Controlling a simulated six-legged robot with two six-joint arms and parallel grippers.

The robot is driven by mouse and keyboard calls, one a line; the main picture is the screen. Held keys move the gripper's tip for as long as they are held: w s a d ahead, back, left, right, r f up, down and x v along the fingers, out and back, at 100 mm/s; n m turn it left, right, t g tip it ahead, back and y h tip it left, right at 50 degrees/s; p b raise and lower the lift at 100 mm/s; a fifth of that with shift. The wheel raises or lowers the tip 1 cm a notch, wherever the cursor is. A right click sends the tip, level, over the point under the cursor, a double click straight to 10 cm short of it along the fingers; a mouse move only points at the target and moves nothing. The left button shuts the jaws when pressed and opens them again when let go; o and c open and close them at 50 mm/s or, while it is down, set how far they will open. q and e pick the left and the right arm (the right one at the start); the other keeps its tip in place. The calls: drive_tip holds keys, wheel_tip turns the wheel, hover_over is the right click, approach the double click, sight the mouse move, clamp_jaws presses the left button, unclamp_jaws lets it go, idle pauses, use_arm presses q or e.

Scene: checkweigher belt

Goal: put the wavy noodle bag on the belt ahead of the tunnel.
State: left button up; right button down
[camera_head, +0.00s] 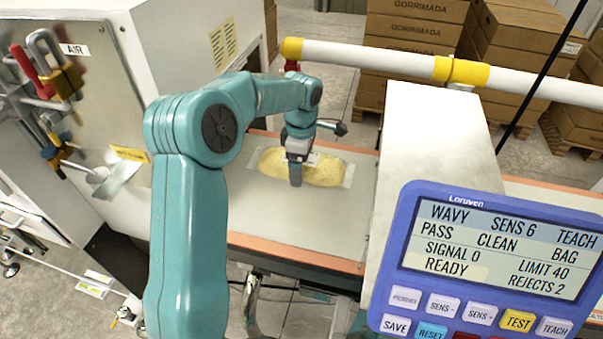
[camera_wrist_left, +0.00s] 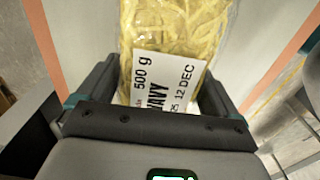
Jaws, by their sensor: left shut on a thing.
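The wavy noodle bag (camera_head: 322,169) is clear with yellow noodles. It is at the belt (camera_head: 265,213), left of the white tunnel (camera_head: 428,130). My left gripper (camera_head: 295,180) is over the bag and shut on it. In the left wrist view the bag (camera_wrist_left: 175,35) lies between the fingers of my left gripper (camera_wrist_left: 155,105), its white label reading "WAVY", "500 g" and "12 DEC". I cannot tell whether the bag rests on the belt or is just above it. My right gripper is not in view.
A blue panel (camera_head: 490,260) at lower right reads "WAVY", "PASS" and "READY". A white and yellow rail (camera_head: 390,62) runs behind the belt. A grey cabinet (camera_head: 110,75) with padlocks stands at left. Stacked cartons (camera_head: 415,30) stand behind. The belt's near left part is clear.

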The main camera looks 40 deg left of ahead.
use_arm(q)
wheel_tip(320, 180, down, 4)
drive_tip(key=shift+w, duration=0.1)
drive_tip(key=shift+r, duration=0.1)
drive_tip(key=o, duration=1.1)
drive_tip(key=shift+f, duration=0.2)
wheel_tip(320, 180, up, 12)
drive_tip(key=shift+r, duration=0.2)
drive_tip(key=shift+f, duration=0.1)
